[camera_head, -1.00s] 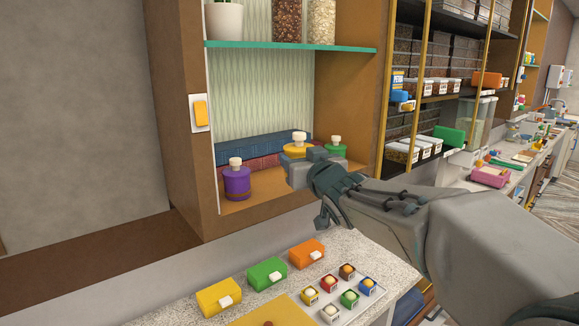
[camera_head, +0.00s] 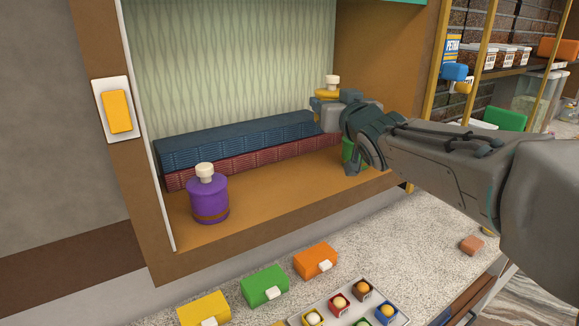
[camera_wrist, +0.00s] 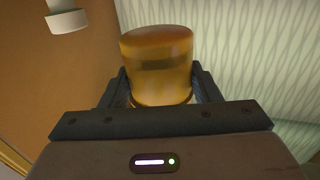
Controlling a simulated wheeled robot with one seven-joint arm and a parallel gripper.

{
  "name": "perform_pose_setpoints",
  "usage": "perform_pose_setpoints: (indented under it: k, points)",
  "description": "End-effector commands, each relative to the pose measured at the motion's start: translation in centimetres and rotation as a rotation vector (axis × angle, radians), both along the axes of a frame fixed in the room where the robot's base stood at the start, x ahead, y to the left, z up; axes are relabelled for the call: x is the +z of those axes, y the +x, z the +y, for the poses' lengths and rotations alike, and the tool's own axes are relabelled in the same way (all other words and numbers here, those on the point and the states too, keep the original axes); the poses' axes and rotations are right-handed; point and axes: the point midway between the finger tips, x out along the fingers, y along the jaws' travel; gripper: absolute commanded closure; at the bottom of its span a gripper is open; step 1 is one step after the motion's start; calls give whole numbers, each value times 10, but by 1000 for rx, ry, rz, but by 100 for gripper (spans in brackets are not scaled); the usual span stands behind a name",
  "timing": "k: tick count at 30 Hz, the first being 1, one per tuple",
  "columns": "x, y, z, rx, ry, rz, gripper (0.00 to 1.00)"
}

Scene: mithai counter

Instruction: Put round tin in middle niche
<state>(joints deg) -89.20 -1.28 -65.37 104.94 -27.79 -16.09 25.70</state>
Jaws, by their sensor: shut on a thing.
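A yellow round tin with a pale knob (camera_head: 327,94) is at the end of my gripper (camera_head: 325,106), high at the right side of the lower niche (camera_head: 270,175). In the wrist view an amber cylinder (camera_wrist: 157,62) stands between my two fingers, which are shut on it. Its lower part is hidden by the gripper. A purple round tin with a pale knob (camera_head: 208,200) stands upright at the niche's front left. A green tin (camera_head: 349,152) stands below my gripper, mostly hidden by it.
Stacked blue (camera_head: 240,140) and red (camera_head: 250,160) boxes lie along the niche's back. A teal shelf (camera_head: 400,2) is above. Yellow, green and orange boxes (camera_head: 315,260) and a sweets tray (camera_head: 380,290) sit on the counter below. The niche floor's middle is clear.

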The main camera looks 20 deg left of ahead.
Motion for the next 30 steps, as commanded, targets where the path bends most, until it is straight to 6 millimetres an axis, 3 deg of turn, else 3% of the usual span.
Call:
perform_pose_setpoints:
  k: [10,28,30]
  points:
    - [-18,-19,7,0,5,0,80]
    - [-32,-42,18,2,1,-2,80]
    - [-26,-45,19,4,1,2,80]
